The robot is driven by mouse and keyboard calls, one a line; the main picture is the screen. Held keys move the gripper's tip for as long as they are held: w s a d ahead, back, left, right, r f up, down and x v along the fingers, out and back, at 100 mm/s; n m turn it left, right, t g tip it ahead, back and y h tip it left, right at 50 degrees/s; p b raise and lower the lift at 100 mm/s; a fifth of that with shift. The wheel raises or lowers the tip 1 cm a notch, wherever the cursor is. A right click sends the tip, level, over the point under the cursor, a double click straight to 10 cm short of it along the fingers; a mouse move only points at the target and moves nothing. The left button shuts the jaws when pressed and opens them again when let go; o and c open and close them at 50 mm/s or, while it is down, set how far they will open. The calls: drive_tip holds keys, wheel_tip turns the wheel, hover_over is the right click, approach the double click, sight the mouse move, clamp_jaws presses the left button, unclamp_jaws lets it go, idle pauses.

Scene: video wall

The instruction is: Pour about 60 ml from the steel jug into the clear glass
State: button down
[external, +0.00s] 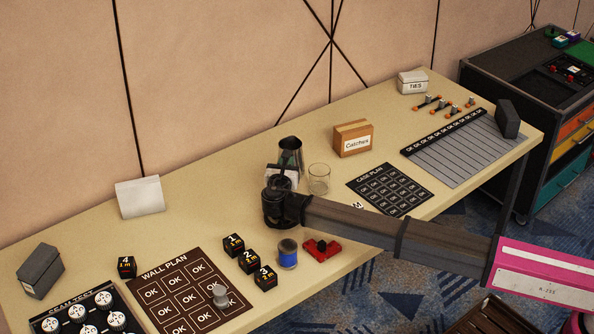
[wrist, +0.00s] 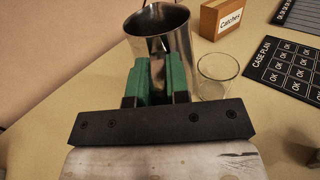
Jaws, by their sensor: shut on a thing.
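The steel jug (external: 291,150) stands upright, or nearly so, at the middle of the table; I cannot tell whether its base touches the tabletop. In the wrist view the jug (wrist: 176,42) shows its open rim, and its inside looks dark, so no liquid level can be made out. My gripper (wrist: 157,75) has its green fingers shut on the jug's near side, at the handle. The clear glass (external: 319,179) stands upright on the table just right of the jug; it looks empty. It also shows in the wrist view (wrist: 214,77), beside the jug and close to the right finger.
A wooden "Catches" box (external: 353,139) stands behind and right of the glass. The "Case plan" board (external: 390,190) lies to the right.

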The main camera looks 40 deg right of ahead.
drive_tip(key=s+a+f+m+g+h, duration=0.3)
drive_tip(key=s+a+m+g, duration=0.1)
drive_tip(key=s, duration=0.4)
drive_tip(key=shift+s+a+f+g, duration=0.2)
drive_tip(key=shift+a+g, duration=0.3)
drive_tip(key=shift+a, duration=0.65)
drive_tip(key=w+d+r+g+y+p, duration=0.1)
drive_tip(key=w+d+r+g+y, duration=0.3)
drive_tip(key=d+y, duration=0.5)
drive_tip(key=shift+d+r+g+y, duration=0.25)
drive_tip(key=shift+r+g+y, duration=0.15)
drive_tip(key=shift+r+y, duration=0.75)
drive_tip(key=shift+d+r, duration=0.1)
drive_tip(key=shift+r, duration=0.15)
drive_tip(key=shift+w+d+r+g+y+p, duration=0.3)
drive_tip(key=shift+d+r+g+y+p, duration=0.25)
drive_tip(key=shift+y+p, duration=0.3)
drive_tip(key=shift+w+d+r+y+p, duration=0.1)
drive_tip(key=shift+w+d+y+p, duration=0.1)
drive_tip(key=shift+d+p, duration=0.3)
drive_tip(key=shift+w+d+r+y+p, duration=0.1)
drive_tip(key=shift+w+d+y+p, duration=0.1)
drive_tip(key=shift+d+p, duration=0.25)
idle(0.5)
